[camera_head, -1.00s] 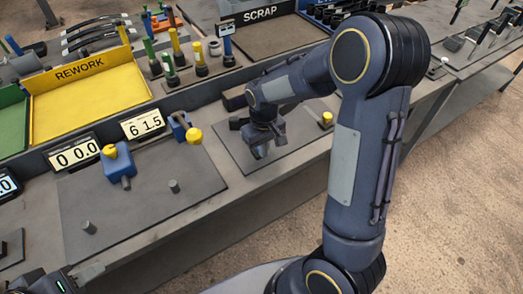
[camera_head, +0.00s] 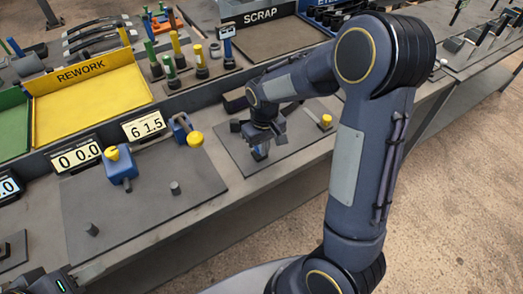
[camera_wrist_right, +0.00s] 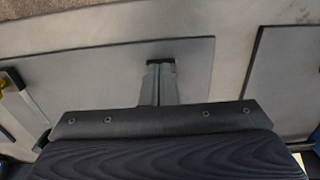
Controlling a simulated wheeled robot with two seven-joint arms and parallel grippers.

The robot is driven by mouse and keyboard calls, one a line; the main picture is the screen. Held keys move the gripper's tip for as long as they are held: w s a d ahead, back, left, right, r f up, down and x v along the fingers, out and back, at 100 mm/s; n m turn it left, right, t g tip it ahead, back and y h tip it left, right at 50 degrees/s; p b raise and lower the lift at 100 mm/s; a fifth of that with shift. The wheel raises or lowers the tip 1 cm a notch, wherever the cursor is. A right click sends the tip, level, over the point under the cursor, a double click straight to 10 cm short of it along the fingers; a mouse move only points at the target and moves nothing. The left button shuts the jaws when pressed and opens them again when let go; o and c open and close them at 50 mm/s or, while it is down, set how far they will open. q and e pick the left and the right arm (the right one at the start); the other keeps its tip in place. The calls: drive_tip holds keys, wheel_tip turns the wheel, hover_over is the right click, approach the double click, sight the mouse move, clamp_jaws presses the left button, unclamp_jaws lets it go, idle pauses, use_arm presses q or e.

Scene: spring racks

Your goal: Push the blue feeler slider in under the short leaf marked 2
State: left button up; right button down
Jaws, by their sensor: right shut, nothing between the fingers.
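My right gripper (camera_head: 259,154) is low over the dark plate (camera_head: 232,160) at the right of the bench. In the right wrist view its fingers (camera_wrist_right: 158,84) are together and empty. Their tips are by a small black piece (camera_wrist_right: 160,62) on a grey plate; I cannot tell if they touch. I cannot make out the blue feeler slider with certainty, as my right wrist hides much of that plate. No leaf marked 2 can be read. Dark parts of my left arm (camera_head: 40,283) show at the lower left edge; the fingers cannot be made out.
Blue blocks with yellow knobs (camera_head: 195,138) (camera_head: 112,153) stand by displays reading 6 1.5 (camera_head: 144,124) and 0 0.0 (camera_head: 76,156). Short pegs (camera_head: 175,188) rise from the left plate. A yellow knob (camera_head: 326,121) is right of my gripper. A yellow REWORK tray (camera_head: 90,100) and SCRAP tray (camera_head: 275,45) lie behind.

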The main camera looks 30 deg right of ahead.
sight(264, 162)
wheel_tip(264, 162, up, 6)
drive_tip(key=p, duration=0.4)
drive_tip(key=shift+f, duration=0.25)
idle(0.5)
drive_tip(key=s+a+r+t+y, duration=0.1)
drive_tip(key=s+r+t, duration=0.1)
drive_tip(key=s+r, duration=0.2)
drive_tip(key=s+a+r+m+t+y, duration=0.1)
drive_tip(key=s+r, duration=0.2)
drive_tip(key=s, duration=0.6)
drive_tip(key=s+a+r+m+t+y, duration=0.1)
drive_tip(key=s+a+r+t, duration=0.1)
drive_tip(key=s+r, duration=0.2)
drive_tip(key=s, duration=0.3)
drive_tip(key=shift+s+r+t+y, duration=0.2)
drive_tip(key=shift+r+t+y, duration=0.1)
drive_tip(key=shift+r+y, duration=0.1)
drive_tip(key=c, duration=2.1)
unclamp_jaws()
